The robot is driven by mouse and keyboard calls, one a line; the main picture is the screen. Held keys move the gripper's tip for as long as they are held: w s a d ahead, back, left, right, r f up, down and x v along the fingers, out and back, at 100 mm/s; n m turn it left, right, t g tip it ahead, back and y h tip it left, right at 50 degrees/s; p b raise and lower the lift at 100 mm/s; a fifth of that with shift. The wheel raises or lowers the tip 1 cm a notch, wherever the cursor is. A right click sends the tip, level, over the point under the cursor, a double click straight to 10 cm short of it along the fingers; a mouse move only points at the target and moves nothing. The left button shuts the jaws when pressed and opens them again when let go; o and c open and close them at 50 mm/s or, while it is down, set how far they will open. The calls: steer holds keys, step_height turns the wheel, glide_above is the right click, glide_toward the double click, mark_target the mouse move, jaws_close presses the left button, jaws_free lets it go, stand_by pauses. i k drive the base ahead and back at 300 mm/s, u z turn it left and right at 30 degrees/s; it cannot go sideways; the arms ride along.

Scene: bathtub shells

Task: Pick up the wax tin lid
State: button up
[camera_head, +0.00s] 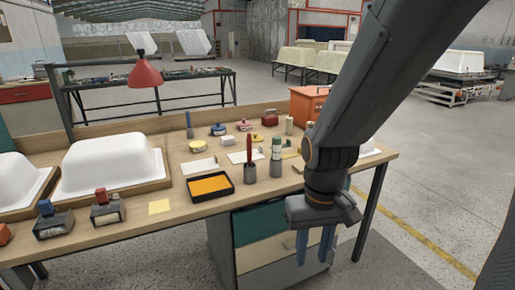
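My gripper (313,261) hangs in front of the workbench (130,228), past its front edge at the right. Its two blue fingers point down with a gap between them, and nothing shows in the gap. I cannot tell for certain which thing is the wax tin lid. Small round things lie toward the back middle of the bench: a yellow one (198,146), a blue-and-white one (217,129) and a pink-and-white one (244,125). All are apart from my gripper. My arm hides part of the bench's right end.
Two white tub shells (112,160) stand at the left. A black tray with orange inside (210,186) and cups holding a red tool (249,150) and a green-and-white tool (276,155) stand nearer. An orange box (308,104) is at the back right. A red lamp (145,72) overhangs the back.

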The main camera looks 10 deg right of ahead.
mark_target(255, 137)
steer(key=z, duration=0.05)
steer(key=k, duration=0.65)
steer(key=u, duration=1)
steer(key=i, duration=1.55)
steer(key=z, duration=0.65)
steer(key=i, duration=0.65)
steer(key=z, duration=0.55)
